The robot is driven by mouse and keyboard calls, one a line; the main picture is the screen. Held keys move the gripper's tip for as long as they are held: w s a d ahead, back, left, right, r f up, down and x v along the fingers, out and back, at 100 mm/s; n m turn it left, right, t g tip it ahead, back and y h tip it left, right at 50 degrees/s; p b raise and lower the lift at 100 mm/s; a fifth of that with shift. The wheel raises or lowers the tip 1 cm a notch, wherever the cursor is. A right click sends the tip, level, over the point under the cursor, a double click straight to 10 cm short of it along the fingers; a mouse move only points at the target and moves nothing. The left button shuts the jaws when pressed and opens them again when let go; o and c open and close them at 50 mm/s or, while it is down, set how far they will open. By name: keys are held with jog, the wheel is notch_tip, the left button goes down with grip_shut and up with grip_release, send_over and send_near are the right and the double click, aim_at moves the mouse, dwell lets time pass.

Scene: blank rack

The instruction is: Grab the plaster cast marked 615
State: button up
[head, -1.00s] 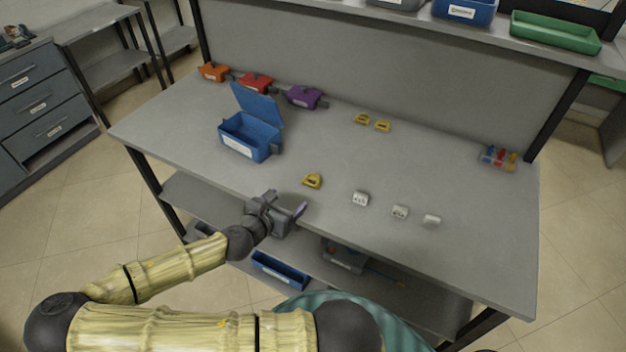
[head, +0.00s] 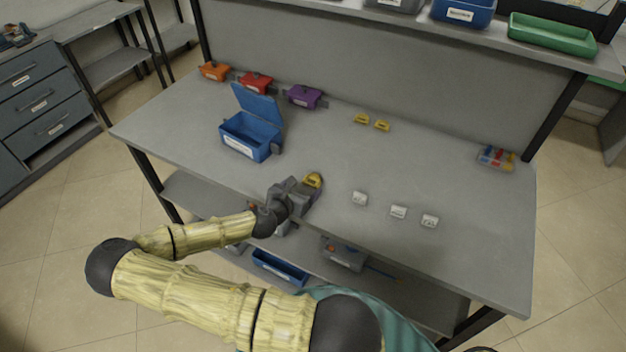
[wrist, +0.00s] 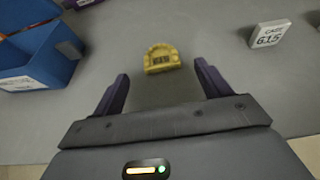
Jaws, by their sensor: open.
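A white block (wrist: 270,33) at the upper right of the wrist view has a label with 615 under a short word that looks like CAST or CASE. It appears to be the leftmost white block (head: 360,198) on the table in the head view. A yellow block (wrist: 161,59), also with a dark label that seems to read 615, lies just ahead between the finger directions. It is beside my gripper in the head view (head: 313,180). My gripper (wrist: 161,78) is open and empty at the table's front edge, with the white block to its right.
Two more white blocks (head: 398,212) (head: 430,221) lie to the right, their labels unreadable. Two yellow blocks (head: 371,122) lie farther back. An open blue box (head: 240,136) stands left of my gripper. Orange, red and purple boxes (head: 304,97) line the back. Mid-table is clear.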

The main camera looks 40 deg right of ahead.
aim_at(313, 179)
jog(key=shift+w+d+p, duration=0.15)
jog(key=shift+d+p, duration=0.2)
jog(key=shift+d, duration=0.1)
jog(key=p+x, duration=0.1)
jog(key=x, duration=0.2)
jog(key=shift+d+f, duration=0.1)
jog(key=shift+d, duration=0.15)
jog(key=shift+w+d+f, duration=0.2)
jog(key=shift+d+f, duration=0.05)
jog(key=shift+d, duration=0.05)
jog(key=c, duration=1.1)
